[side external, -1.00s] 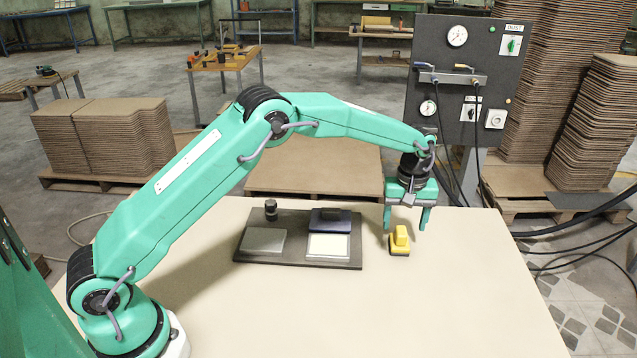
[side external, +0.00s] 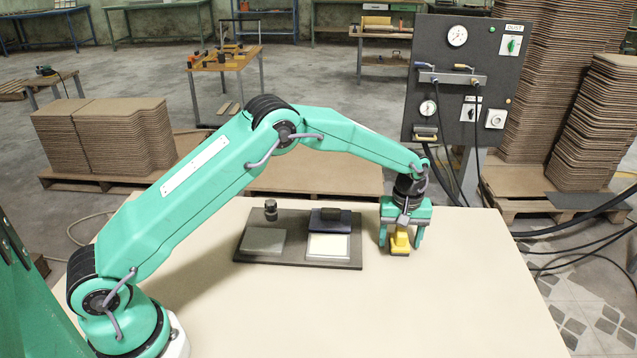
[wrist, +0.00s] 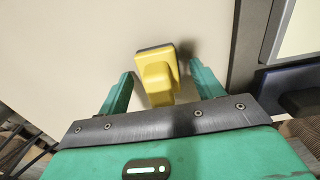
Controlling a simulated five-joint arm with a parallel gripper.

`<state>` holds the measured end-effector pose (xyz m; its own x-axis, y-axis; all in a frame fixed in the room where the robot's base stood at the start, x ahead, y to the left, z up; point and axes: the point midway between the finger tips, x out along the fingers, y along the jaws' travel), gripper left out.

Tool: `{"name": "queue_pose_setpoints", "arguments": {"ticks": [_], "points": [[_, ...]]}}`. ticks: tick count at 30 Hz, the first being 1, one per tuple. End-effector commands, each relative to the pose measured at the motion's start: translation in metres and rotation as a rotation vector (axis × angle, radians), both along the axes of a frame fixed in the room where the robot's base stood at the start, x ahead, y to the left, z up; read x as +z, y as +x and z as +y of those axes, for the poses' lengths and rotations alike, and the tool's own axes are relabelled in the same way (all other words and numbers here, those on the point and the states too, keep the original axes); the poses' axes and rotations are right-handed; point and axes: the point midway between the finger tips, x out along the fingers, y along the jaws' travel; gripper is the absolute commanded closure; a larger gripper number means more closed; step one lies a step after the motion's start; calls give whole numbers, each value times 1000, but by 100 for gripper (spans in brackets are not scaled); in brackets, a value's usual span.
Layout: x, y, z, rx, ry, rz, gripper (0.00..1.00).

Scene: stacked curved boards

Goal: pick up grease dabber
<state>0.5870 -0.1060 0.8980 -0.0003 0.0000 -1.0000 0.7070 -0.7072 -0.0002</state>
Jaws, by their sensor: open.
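The grease dabber appears to be the small yellow block with a raised grip (side external: 400,243), standing on the pale table to the right of the dark tray. It also shows in the wrist view (wrist: 157,76). My gripper (side external: 402,243) is open and lowered over the dabber, with one green finger on each side of its grip. In the wrist view the fingers of my gripper (wrist: 163,88) stand left and right of the yellow grip, with a gap visible on each side. The dabber rests on the table.
The dark tray (side external: 247,259) holds a grey pad, a pale pad (side external: 328,246), a dark blue block (side external: 330,220) and a small black knobbed piece (side external: 270,210). The table (side external: 440,310) is clear in front and right. A control panel (side external: 450,80) with hoses stands behind.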

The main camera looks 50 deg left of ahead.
Motion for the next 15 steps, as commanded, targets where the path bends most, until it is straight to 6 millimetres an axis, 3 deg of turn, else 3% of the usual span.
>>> {"name": "queue_pose_setpoints", "arguments": {"ticks": [2, 9, 15], "points": [[0, 0, 0, 0, 0, 0, 36], [0, 0, 0, 0, 0, 0, 83], [1, 0, 0, 0, 0, -1, 84]]}}
